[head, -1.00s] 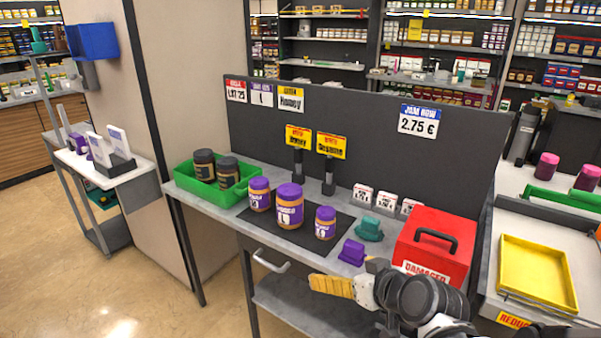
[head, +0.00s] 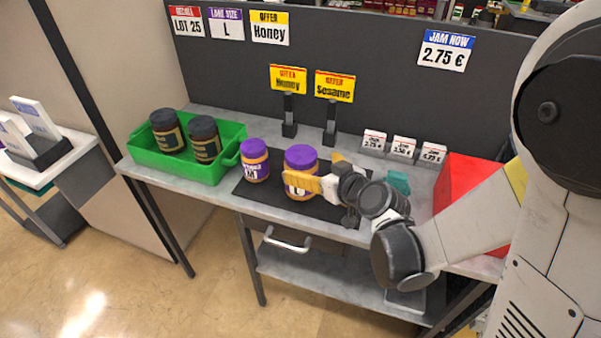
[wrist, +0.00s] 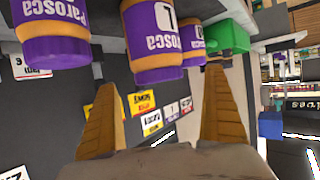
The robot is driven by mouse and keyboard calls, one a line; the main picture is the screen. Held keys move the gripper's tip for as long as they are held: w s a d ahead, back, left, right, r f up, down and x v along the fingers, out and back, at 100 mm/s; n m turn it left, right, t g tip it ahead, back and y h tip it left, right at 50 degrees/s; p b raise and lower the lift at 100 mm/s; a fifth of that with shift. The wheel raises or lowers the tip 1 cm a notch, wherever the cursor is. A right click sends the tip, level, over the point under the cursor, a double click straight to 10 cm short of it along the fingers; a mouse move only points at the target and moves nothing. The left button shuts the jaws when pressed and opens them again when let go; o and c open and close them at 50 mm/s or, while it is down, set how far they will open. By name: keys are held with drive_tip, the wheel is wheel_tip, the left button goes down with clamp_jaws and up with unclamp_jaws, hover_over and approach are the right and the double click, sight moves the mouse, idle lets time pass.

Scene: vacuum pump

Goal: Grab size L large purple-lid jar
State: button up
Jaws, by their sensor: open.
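The large purple-lid jar marked L (head: 300,158) stands upright on the dark mat, partly covered by a yellow finger in the head view. In the wrist view the L jar (wrist: 153,35) appears inverted, its purple lid near the space between the fingertips. My gripper (head: 311,169) is open and empty, at the jar's right side. One finger crosses in front of the jar; the other is behind and to its right. In the wrist view both fingers (wrist: 161,78) are spread wide. Whether they touch the jar cannot be told.
A smaller purple-lid jar (head: 255,161) stands left of the L jar. Another purple-lid jar (wrist: 50,30) shows in the wrist view; my arm hides it in the head view. A green crate (head: 232,163) holds dark jars. Sign stands (head: 289,125) are behind; a red box (head: 455,185) is right.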

sight(301, 158)
drive_tip(key=b+x, duration=0.2)
drive_tip(key=x, duration=0.5)
drive_tip(key=shift+w+d+r, duration=0.1)
drive_tip(key=shift+d+r, duration=0.05)
drive_tip(key=shift+r, duration=0.1)
drive_tip(key=shift+c, duration=0.7)
drive_tip(key=c, duration=1.2)
